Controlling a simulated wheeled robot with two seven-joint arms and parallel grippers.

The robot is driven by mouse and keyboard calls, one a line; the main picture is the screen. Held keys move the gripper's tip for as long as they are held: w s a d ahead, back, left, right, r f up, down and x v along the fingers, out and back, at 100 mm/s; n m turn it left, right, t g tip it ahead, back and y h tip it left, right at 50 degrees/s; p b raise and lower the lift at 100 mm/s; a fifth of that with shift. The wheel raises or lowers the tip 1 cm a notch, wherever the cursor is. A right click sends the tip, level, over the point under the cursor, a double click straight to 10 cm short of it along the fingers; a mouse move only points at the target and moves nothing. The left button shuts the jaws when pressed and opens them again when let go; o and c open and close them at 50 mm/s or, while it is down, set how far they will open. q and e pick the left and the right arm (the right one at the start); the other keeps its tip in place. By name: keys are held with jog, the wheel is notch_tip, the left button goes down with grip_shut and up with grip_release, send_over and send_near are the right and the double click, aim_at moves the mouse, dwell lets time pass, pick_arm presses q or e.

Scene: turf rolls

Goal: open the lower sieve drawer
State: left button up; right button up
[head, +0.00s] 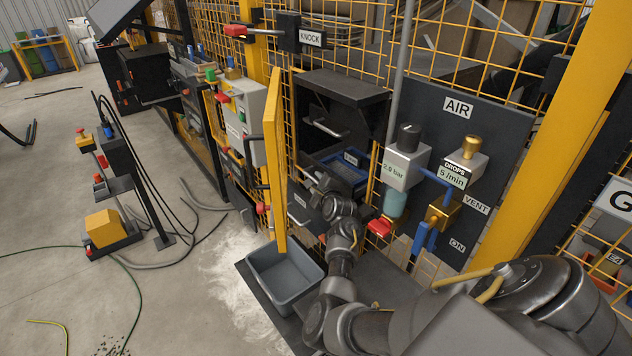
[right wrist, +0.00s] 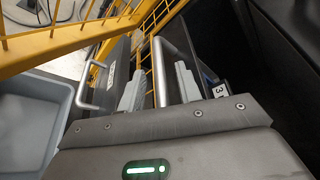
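The open cabinet (head: 345,88) shows a dark upper front with a silver handle (head: 327,127). Below it is a blue sieve drawer (head: 345,172) with a small label. My right gripper (head: 322,186) is in front of the cabinet's lower part and hides some of the fronts there. In the right wrist view my right gripper (right wrist: 159,88) is open, its two pale fingers apart. A silver bar handle (right wrist: 158,70) lies between them, with gaps visible on both sides. A label with a 3 (right wrist: 219,90) is beside it. My left gripper is not in view.
A lower dark panel (head: 300,206) has a label; a panel with its own handle (right wrist: 88,98) shows in the right wrist view. The yellow door (head: 275,165) stands open left of the cabinet. A grey tub (head: 262,278) is below. The air panel (head: 405,107) is at right.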

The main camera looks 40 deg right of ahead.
jog(key=shift+w+d, duration=0.15)
jog(key=shift+w, duration=0.2)
jog(key=shift+c, duration=0.2)
grip_shut()
